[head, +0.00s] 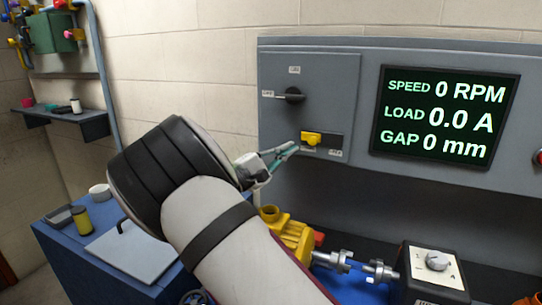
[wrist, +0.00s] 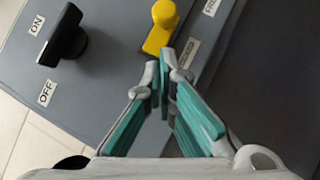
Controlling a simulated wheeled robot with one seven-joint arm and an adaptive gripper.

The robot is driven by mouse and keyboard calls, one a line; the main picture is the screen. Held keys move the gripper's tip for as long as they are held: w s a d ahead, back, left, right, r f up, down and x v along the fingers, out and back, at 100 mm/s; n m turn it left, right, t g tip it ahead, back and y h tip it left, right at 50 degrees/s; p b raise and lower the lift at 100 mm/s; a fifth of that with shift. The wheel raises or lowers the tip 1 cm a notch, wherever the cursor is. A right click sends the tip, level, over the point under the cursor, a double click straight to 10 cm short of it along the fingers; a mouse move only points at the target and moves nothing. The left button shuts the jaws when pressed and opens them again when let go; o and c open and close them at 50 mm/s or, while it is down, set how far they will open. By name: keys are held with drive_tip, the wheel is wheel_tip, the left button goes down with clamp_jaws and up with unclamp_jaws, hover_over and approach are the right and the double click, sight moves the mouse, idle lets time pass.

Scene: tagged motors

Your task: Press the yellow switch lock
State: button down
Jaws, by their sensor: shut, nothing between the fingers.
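The yellow switch lock (head: 311,138) is a small yellow piece on a dark plate on the grey control panel, below the black rotary knob. It also shows in the wrist view (wrist: 161,27) at the top middle. My gripper (head: 292,148) is shut and empty, with its tips just below the yellow lock. In the wrist view the fingertips of my gripper (wrist: 166,58) point at the lock's lower end. I cannot tell whether they touch it. A label beside the lock is partly covered by a fingertip.
The black knob (head: 290,95) with ON and OFF labels is above the lock. A display (head: 444,116) reads 0 RPM, 0.0 A, 0 mm. A yellow motor (head: 293,237) sits below the panel. A blue workbench (head: 62,240) with a grey lid is at lower left.

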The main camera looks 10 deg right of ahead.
drive_tip(key=shift+s+d+r, duration=0.25)
drive_tip(key=shift+d+r, duration=0.05)
drive_tip(key=shift+d, duration=0.15)
drive_tip(key=shift+s+d+r, duration=0.25)
drive_tip(key=shift+d+r, duration=0.05)
drive_tip(key=shift+d, duration=0.15)
drive_tip(key=shift+d+p, duration=0.1)
drive_tip(key=shift+p, duration=0.25)
drive_tip(key=s+d+p, duration=0.1)
drive_tip(key=d, duration=0.1)
drive_tip(key=s+d+p, duration=0.2)
drive_tip(key=shift+r, duration=0.15)
drive_tip(key=shift+s+d, duration=0.2)
drive_tip(key=shift+d, duration=0.25)
drive_tip(key=shift+f, duration=0.2)
drive_tip(key=shift+w, duration=0.1)
